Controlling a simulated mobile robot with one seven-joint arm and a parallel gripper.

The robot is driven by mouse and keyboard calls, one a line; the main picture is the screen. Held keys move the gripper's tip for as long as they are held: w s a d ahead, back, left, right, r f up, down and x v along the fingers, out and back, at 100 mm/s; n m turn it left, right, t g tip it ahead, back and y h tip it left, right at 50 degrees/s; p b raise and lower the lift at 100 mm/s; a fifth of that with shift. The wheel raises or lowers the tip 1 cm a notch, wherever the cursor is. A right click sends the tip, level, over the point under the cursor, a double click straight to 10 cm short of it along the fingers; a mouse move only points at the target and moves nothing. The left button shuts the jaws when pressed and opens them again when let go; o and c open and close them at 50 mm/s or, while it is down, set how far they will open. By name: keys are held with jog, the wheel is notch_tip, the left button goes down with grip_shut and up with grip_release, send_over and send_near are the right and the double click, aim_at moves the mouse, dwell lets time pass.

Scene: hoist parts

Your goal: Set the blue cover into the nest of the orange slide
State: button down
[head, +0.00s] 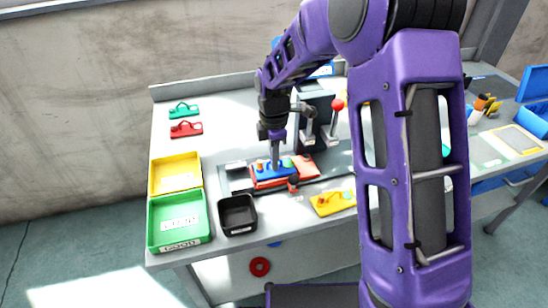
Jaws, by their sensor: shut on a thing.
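The blue cover (262,171) is in the head view, near the middle of the table. My gripper (275,162) points straight down and is shut on the blue cover from above. The orange slide (270,184) shows as a red-orange edge just below and in front of the cover. The cover is over the slide, and it looks close to level. I cannot tell whether the cover touches the slide or is in the nest, because the nest is hidden under it. The fingertips are too small to see clearly.
A dark press with a red-knobbed lever (337,104) stands behind and right. A yellow part (333,203) lies to the right front. A black bin (237,214), a green tray (179,220) and a yellow tray (175,172) stand left. Red (186,129) and green (184,111) parts lie back left.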

jog(key=c, duration=0.9)
grip_release()
jog(key=shift+o, duration=0.3)
jog(key=o, duration=0.4)
jog(key=shift+c, duration=0.2)
jog(key=shift+r, duration=0.15)
notch_tip(320, 180, up, 9)
jog(key=p, duration=0.7)
jog(key=shift+p, duration=0.35)
